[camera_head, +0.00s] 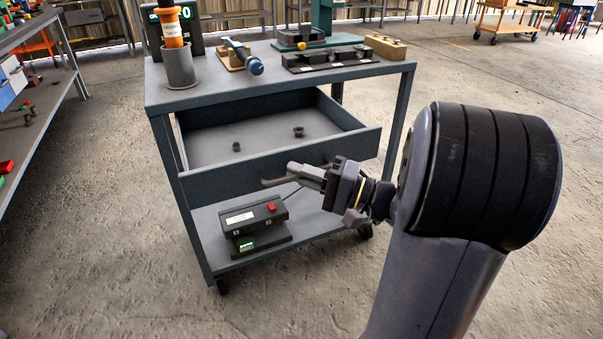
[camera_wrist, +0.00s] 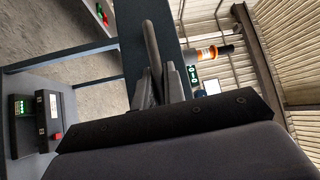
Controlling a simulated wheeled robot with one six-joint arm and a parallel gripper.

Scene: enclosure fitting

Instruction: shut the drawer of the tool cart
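The tool cart (camera_head: 160,98) is dark grey and stands in the middle of the head view. Its drawer (camera_head: 215,181) is pulled well out, and its inside shows from above. The drawer's bar handle (camera_head: 272,182) is on the front panel; in the wrist view the handle (camera_wrist: 151,42) runs down between my fingers. My gripper (camera_head: 307,172) is at the handle in front of the panel. In the wrist view its two fingers (camera_wrist: 159,86) lie close on either side of the bar and look shut on it. The fingertip contact itself is partly hidden.
Two small dark parts (camera_head: 298,131) lie in the drawer. The cart top carries a grey cup (camera_head: 180,70) with an orange tool and several fixtures. A black device (camera_head: 253,217) sits on the lower shelf. A shelf (camera_head: 30,30) stands left; the floor in front is clear.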

